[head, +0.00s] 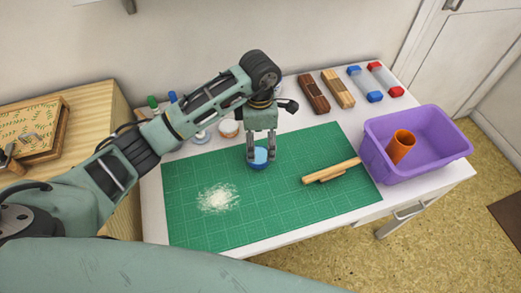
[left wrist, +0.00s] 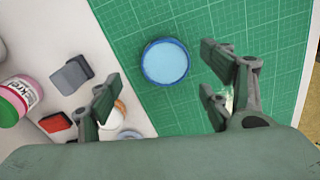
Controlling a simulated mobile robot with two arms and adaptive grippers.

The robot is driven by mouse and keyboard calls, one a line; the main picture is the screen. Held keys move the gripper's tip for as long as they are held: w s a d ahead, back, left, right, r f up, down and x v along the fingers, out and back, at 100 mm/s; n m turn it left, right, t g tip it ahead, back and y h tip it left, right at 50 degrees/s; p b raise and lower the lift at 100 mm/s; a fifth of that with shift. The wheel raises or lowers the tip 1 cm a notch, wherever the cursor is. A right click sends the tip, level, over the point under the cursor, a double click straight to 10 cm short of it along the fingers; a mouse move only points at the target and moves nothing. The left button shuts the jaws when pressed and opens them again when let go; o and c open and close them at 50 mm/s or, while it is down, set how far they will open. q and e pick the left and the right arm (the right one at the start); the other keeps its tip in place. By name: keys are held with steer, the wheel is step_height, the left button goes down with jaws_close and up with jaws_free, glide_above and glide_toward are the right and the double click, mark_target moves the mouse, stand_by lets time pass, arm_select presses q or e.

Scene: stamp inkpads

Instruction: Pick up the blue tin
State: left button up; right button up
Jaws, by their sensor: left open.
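The blue tin (head: 260,163) is a small round tin standing on the green cutting mat (head: 225,235), near its back edge. My left gripper (head: 261,154) points down over it, and its fingers hide part of the tin. In the left wrist view the tin (left wrist: 166,62) shows as a light blue disc with a darker blue rim. There it lies ahead of the two spread fingers of my left gripper (left wrist: 168,82), which is open and empty. I cannot tell how high the fingertips are above the tin. My right gripper is not in view.
A wooden roller-like stick (head: 331,171) lies on the mat's right side, and white powder (head: 218,197) on its left. A purple bin (head: 425,160) holding an orange cup (head: 401,146) stands at the right. Wooden blocks (head: 325,91) and bottles line the back.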

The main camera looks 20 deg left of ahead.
mark_target(258, 154)
arm_select(q)
steer(key=f, duration=0.1)
steer(key=s+f+p, duration=0.1)
steer(key=f, duration=0.1)
steer(key=shift+f, duration=0.1)
steer(key=shift+w+a+f, duration=0.1)
steer(key=shift+w+f, duration=0.1)
steer(key=shift+f, duration=1.05)
steer(key=c, duration=1.2)
steer(key=shift+c, duration=1)
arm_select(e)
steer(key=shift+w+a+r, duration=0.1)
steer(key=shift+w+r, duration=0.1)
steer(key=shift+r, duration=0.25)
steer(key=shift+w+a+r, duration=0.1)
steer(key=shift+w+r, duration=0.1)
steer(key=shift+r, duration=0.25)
